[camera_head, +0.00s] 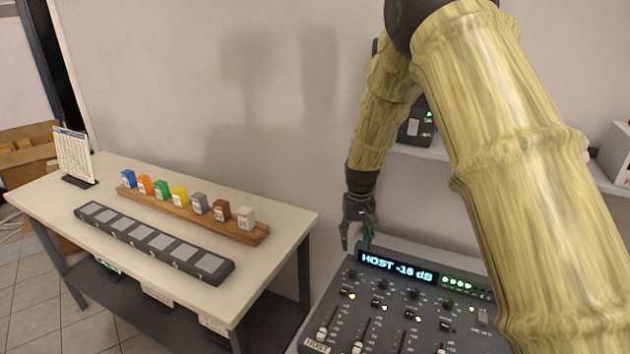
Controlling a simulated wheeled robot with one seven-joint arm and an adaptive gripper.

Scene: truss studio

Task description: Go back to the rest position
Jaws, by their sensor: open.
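My gripper (356,236) hangs at the end of my arm, pointing down. It is open, and I see nothing between its fingers. It is at the back left corner of a dark mixing console (400,300). I cannot tell whether the fingertips touch the console. The console's display (397,268) reads "HOST -18 dB", with several green lights to its right. My arm covers the console's right side.
A table (270,255) on the left bears a wooden rack (245,236) of several coloured blocks and a dark strip of grey pads (150,243). A sign (74,155) stands at its far left. A shelf (420,152) with a black device (416,128) is behind my arm.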

